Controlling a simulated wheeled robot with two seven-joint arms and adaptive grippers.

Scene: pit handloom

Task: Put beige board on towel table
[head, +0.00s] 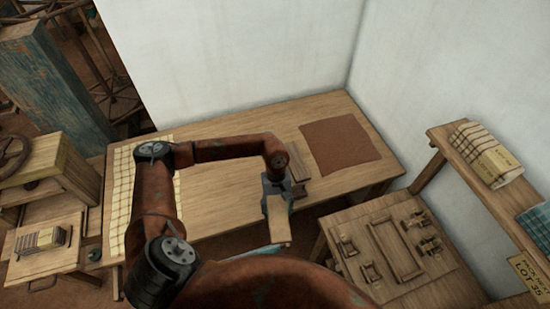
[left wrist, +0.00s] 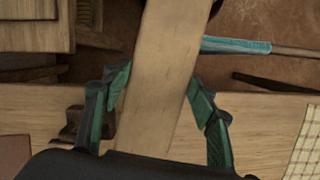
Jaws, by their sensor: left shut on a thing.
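The beige board (head: 279,222) is a narrow flat wooden strip. My left gripper (head: 276,200) is shut on it and holds it near the front edge of the long wooden table (head: 232,192). A cream checked towel (head: 124,195) lies over this table's left end. In the left wrist view the board (left wrist: 168,50) runs between the two green fingers of the left gripper (left wrist: 160,95), and its lower end reaches towards the palm. The checked towel (left wrist: 305,145) shows at the right edge there. My right gripper is not in view.
A brown mat (head: 340,143) lies on the table's right part, with dark wooden pieces (head: 292,170) beside it. A lower bench (head: 345,220) with wooden fittings stands front right, below a shelf (head: 455,150). White walls close the back. The table's middle is clear.

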